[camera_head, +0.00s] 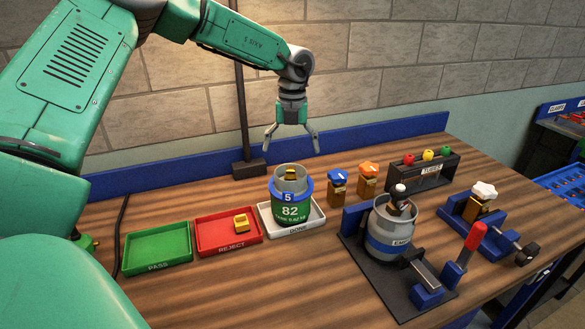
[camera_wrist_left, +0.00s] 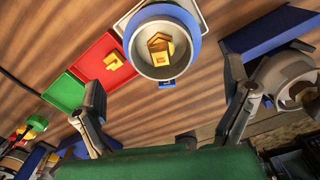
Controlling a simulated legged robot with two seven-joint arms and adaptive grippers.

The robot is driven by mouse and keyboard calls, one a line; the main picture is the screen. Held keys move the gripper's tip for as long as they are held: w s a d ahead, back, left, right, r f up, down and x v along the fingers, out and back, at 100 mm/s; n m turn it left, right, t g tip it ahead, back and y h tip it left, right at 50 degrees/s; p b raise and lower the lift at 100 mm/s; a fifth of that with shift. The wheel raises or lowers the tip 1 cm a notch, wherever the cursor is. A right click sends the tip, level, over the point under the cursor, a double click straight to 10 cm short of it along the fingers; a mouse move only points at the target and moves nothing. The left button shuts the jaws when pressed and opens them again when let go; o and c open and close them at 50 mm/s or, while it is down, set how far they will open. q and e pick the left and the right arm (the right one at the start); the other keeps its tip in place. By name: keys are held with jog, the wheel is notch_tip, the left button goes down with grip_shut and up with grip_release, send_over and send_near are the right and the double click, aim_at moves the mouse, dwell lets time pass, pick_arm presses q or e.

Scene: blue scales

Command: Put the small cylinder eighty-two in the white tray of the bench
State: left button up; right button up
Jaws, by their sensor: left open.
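The small cylinder eighty-two (camera_head: 290,206) stands upright in the white tray (camera_head: 310,225) labelled DONE. It has a green lower band with "82", a blue ring with "5" and a grey top with a brass fitting inside. In the left wrist view the cylinder (camera_wrist_left: 164,42) shows from above, with the white tray (camera_wrist_left: 124,20) around its base. My left gripper (camera_head: 292,146) is open and empty, above and behind the cylinder, apart from it. Its spread fingers show in the left wrist view (camera_wrist_left: 168,128). My right gripper is not in view.
Left of the white tray are a red REJECT tray (camera_head: 228,246) with a brass piece and an empty green PASS tray (camera_head: 157,262). Right of it stand a grey cylinder (camera_head: 391,236) in a blue clamp fixture, two small blocks (camera_head: 368,180) and a rack (camera_head: 424,171). A dark post (camera_head: 241,100) rises behind.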

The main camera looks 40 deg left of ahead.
pick_arm(q)
jog(key=r, duration=0.3)
jog(key=shift+a+r, duration=0.3)
jog(key=shift+a, duration=0.05)
jog(key=shift+d+r, duration=0.1)
jog(key=shift+d, duration=0.05)
jog(key=shift+d, duration=0.2)
jog(key=shift+a, duration=0.15)
